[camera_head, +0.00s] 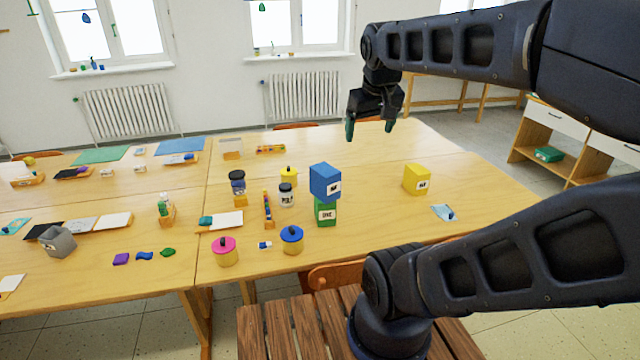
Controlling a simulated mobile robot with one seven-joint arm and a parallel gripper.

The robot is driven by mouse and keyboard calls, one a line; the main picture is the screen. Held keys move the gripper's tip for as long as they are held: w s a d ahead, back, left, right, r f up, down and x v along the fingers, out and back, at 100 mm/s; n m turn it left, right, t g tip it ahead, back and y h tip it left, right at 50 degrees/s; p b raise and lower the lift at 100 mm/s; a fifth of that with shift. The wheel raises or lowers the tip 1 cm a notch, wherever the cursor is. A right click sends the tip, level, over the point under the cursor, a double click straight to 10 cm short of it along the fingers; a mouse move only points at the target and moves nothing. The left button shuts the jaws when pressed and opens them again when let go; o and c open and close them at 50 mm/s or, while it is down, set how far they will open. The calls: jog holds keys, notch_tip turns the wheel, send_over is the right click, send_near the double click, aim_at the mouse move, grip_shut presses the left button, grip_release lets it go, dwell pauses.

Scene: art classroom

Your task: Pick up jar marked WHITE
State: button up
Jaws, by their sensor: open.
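A small jar with a dark lid and a whitish body (287,198) stands upright on the table, left of the stacked blue and green boxes. Its label is too small to read for certain. A second dark-lidded jar with a blue band (237,186) stands to its left and a little behind. My gripper (369,128) is open and empty, fingers pointing down. It is in the air above the far part of the table, up and to the right of the whitish jar.
A blue box (325,182) sits on a green box (326,212), right of the jar. A yellow pot (289,176) stands behind it. Pink-lidded (224,252) and blue-lidded (291,240) pots stand in front. A yellow box (416,180) is farther right. The table's right side is mostly clear.

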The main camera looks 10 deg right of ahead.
jog(key=w+d+r+n+h, duration=0.1)
jog(key=w+d+n+h, duration=0.25)
jog(key=w, duration=0.55)
jog(key=w+d+r+n+h, duration=0.1)
jog(key=w+d+n+h, duration=0.25)
jog(key=w, duration=0.55)
jog(key=w+d+n+h, duration=0.25)
jog(key=w+n, duration=0.25)
jog(key=w, duration=0.4)
jog(key=w+a+f+n+t+h, duration=0.1)
jog(key=w+a+n+t, duration=0.3)
jog(key=w, duration=0.4)
jog(key=w+a+f+n+t, duration=0.1)
jog(key=w+a+n+t, duration=0.15)
jog(key=w+n, duration=0.5)
jog(key=w+a+f+n+t+h, duration=0.1)
jog(key=w+a+n+t, duration=0.25)
jog(key=w, duration=0.55)
jog(key=shift+g, duration=0.5)
notch_tip(320, 180, down, 46)
jog(key=shift+a+f, duration=0.1)
jog(key=shift+x, duration=1.5)
jog(key=c, duration=1.2)
